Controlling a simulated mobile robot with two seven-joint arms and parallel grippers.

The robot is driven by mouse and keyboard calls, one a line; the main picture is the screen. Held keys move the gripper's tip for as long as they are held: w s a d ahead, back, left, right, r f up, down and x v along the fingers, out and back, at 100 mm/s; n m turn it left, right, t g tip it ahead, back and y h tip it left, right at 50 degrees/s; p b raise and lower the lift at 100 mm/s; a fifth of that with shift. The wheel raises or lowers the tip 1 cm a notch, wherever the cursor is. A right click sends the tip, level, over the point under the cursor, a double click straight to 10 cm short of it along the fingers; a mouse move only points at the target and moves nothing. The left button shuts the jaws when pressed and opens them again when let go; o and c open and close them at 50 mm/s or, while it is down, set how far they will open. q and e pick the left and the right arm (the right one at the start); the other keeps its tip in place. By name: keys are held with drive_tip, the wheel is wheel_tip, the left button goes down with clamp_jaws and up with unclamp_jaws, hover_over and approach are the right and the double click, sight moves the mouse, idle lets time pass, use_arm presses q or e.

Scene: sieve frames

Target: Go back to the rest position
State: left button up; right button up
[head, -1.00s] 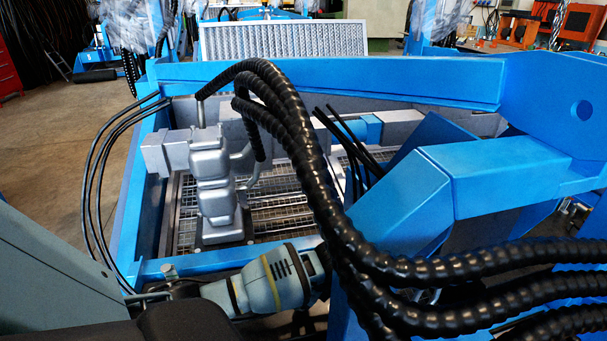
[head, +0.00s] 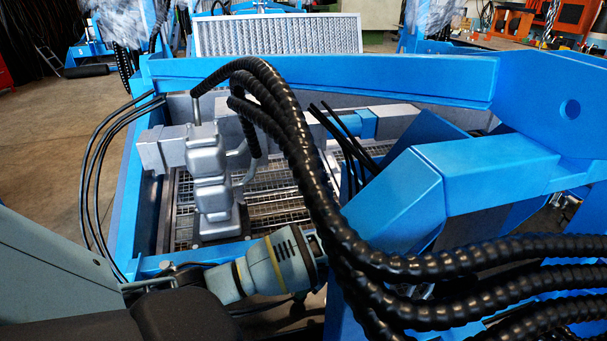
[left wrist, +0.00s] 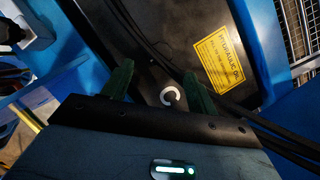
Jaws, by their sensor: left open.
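My left gripper (left wrist: 158,88) is open, with two dark green fingers spread apart in the left wrist view. A black panel, dark cables and a ring-shaped white mark lie beyond the fingers. I see nothing held between them. Whether the fingers touch anything behind them I cannot tell. The fingertips cannot be made out in the head view. My right gripper is in neither current view.
A blue machine frame (head: 330,75) surrounds a wire-mesh sieve (head: 275,190). Thick black ribbed hoses (head: 300,150) arch across the front. A yellow hydraulic oil label (left wrist: 224,59) is close by. Open floor (head: 45,150) lies at the left.

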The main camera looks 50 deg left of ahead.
use_arm(q)
drive_tip(key=shift+w+d+r, duration=0.1)
drive_tip(key=shift+d+r, duration=0.1)
drive_tip(key=shift+r, duration=0.45)
use_arm(e)
drive_tip(key=shift+s+r, duration=0.2)
drive_tip(key=shift+s, duration=0.15)
drive_tip(key=shift+a, duration=0.15)
